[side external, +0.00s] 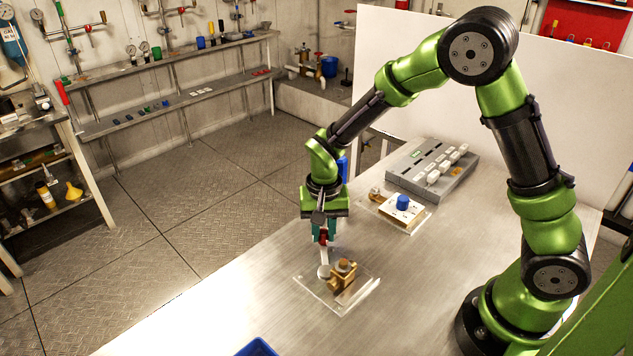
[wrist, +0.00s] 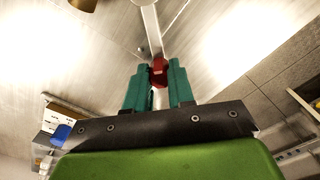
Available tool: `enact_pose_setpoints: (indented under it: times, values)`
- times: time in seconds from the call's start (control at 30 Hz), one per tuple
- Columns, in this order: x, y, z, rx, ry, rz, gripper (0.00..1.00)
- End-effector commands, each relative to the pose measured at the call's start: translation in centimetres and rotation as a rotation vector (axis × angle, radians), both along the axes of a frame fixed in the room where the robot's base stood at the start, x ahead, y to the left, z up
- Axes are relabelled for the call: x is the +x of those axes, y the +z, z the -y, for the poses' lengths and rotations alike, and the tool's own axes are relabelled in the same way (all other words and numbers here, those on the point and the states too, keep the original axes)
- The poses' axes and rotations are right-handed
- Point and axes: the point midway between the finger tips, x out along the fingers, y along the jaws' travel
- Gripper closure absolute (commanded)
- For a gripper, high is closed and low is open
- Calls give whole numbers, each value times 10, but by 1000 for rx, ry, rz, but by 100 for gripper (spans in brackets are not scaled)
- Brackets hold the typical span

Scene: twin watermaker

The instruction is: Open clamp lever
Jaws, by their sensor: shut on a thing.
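The clamp lever (side external: 324,257) is a pale metal bar with a red end, standing up from a brass clamp body (side external: 343,275) on a clear plate (side external: 364,296). In the wrist view the lever (wrist: 151,28) runs up from its red tip (wrist: 158,72). My gripper (side external: 324,238), with teal fingers, points down over the clamp. It is shut on the red tip of the lever; the fingers (wrist: 158,76) lie on both sides of it. The fingers partly hide the red tip in the side view. A bit of brass shows at the top of the wrist view.
A white panel with a blue knob (side external: 403,202) and a grey box with white switches (side external: 433,172) stand farther back on the metal table. A blue bin (side external: 257,348) is at the front edge. The table left of the clamp is clear.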

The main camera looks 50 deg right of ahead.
Motion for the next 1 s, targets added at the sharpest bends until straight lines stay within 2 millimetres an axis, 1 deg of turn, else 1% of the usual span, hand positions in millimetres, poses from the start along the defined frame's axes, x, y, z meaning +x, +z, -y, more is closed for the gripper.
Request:
enact_pose_setpoints:
  times: [0.3,0.6,0.8,1.0]
  values:
    - [-17,1,13,0,-300,3,100]
    - [-33,2,20,0,-550,3,100]
    - [-41,2,22,1,-670,4,100]
    - [-46,2,23,1,-742,4,100]
